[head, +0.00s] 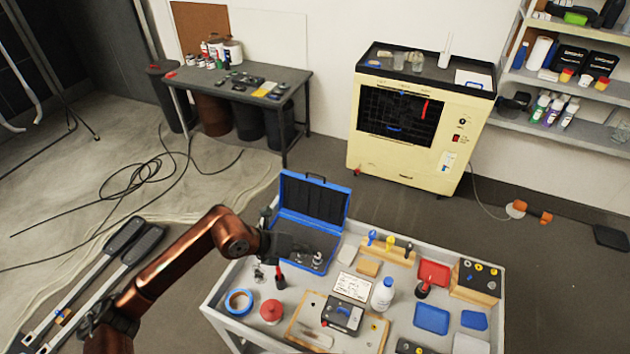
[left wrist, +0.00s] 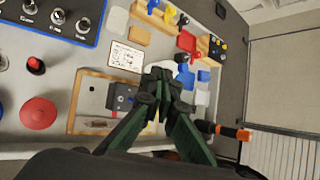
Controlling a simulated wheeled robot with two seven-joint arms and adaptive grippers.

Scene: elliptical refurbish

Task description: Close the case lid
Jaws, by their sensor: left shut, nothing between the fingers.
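The blue case (head: 329,262) stands at the back left of the grey cart with its lid (head: 312,199) open and standing up, dark padding inside. Its base holds metal fittings and also shows at the top left of the left wrist view (left wrist: 88,38). My left gripper (head: 288,243) is in front of the left part of the case and hides some of the base. In the left wrist view its fingers (left wrist: 163,78) are together with nothing between them. I cannot tell whether it touches the case. My right gripper is not in view.
The cart (head: 222,302) also carries blue tape (head: 238,302), a red round object (head: 271,311), a wooden board (head: 300,325) with a dark device, a white bottle (head: 383,293) and red and blue trays. A cream cabinet (head: 405,140) stands behind. The space above the cart is mostly clear.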

